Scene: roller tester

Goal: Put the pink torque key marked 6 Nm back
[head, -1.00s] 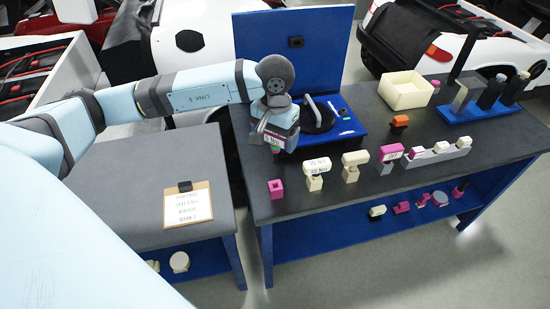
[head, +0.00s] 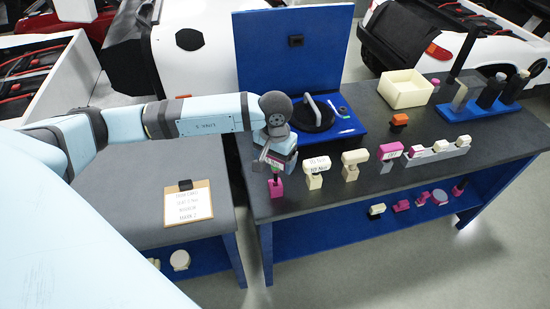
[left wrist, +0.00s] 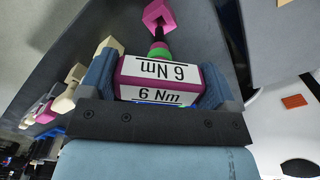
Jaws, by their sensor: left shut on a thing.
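The pink torque key (left wrist: 165,80) has white labels reading 6 Nm in the left wrist view. My left gripper (left wrist: 158,85) is shut on its body, one finger on each side. A green collar and dark shaft extend from the key toward a pink square holder (left wrist: 160,14) with an opening. In the head view my left gripper (head: 275,160) is over the left part of the dark bench, right above the pink holder (head: 276,188). The shaft's tip is at or just above the holder; I cannot tell whether it is inside. My right gripper is out of view.
Cream keys in stands (head: 317,172) (head: 354,163) and a pink key (head: 390,152) stand to the right. A black disc device (head: 316,114) on a blue base is behind. A cream bin (head: 406,90) stands at the back. A clipboard (head: 188,204) lies on the left table.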

